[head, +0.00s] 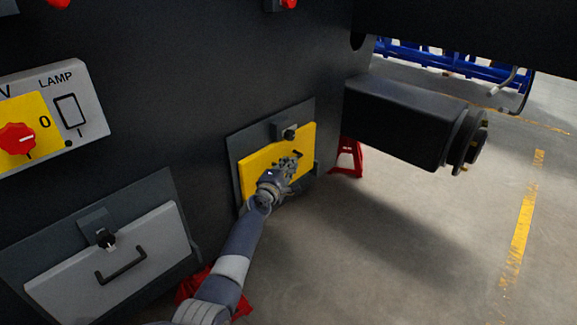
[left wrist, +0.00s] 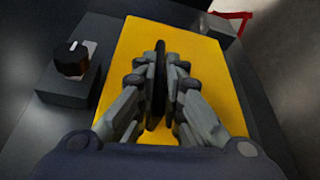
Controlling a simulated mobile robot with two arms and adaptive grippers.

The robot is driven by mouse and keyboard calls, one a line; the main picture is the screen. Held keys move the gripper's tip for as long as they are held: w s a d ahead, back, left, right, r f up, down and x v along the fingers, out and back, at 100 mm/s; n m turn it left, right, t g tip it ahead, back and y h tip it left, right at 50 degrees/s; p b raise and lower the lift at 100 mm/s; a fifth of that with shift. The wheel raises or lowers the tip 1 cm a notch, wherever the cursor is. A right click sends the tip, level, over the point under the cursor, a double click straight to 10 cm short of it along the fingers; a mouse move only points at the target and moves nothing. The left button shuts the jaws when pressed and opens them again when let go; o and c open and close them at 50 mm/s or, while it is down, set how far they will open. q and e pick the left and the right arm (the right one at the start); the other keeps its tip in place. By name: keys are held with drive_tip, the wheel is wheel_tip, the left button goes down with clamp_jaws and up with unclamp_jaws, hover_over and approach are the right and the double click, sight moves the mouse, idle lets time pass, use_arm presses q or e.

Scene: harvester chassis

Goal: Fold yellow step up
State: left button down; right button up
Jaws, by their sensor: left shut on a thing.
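The yellow step (head: 262,164) is a flat panel standing upright against a grey plate on the dark chassis wall. A black knob latch (head: 289,133) sits just above its top edge. My left gripper (head: 289,165) is at the front face of the step, toward its right part. In the left wrist view the yellow step (left wrist: 197,60) fills the middle, and my left gripper (left wrist: 160,75) is shut on a thin black handle (left wrist: 160,58) on it. The latch knob (left wrist: 73,60) shows at the left there. My right gripper is not in view.
A grey step (head: 110,270) with a black handle and knob is at the lower left. A lamp switch panel (head: 50,115) is above it. A black axle beam (head: 405,120) juts out at the right, with a red stand (head: 348,158) below. Open floor lies at the lower right.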

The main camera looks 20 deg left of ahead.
use_arm(q)
drive_tip(key=c, duration=1.7)
unclamp_jaws()
drive_tip(key=shift+a+r, duration=0.25)
drive_tip(key=shift+a, duration=0.05)
drive_tip(key=shift+f, duration=0.1)
drive_tip(key=shift+d, duration=0.15)
drive_tip(key=s, duration=0.8)
drive_tip(key=s+r, duration=0.1)
drive_tip(key=s, duration=0.3)
drive_tip(key=shift+d, duration=0.15)
